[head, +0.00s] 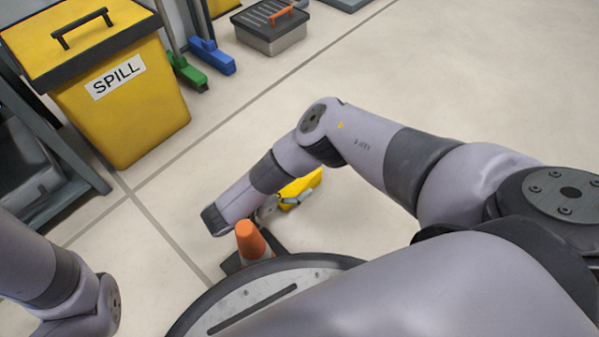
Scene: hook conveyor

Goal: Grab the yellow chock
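The yellow chock (299,184) is low near the floor in the middle of the head view, partly hidden behind my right forearm and wrist. My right gripper (284,204) is at the chock, mostly hidden by the wrist. A grey finger part lies across the chock's lower front side. I cannot tell whether the fingers are closed on it or only beside it, or whether the chock touches the floor. My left arm shows at the bottom left, but its gripper is out of view.
An orange cone (250,242) with a dark base stands close to my base, just below the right wrist. A yellow SPILL bin (125,110), green and blue broom heads (222,62) and a grey toolbox (270,35) stand further back. Open floor lies around the chock.

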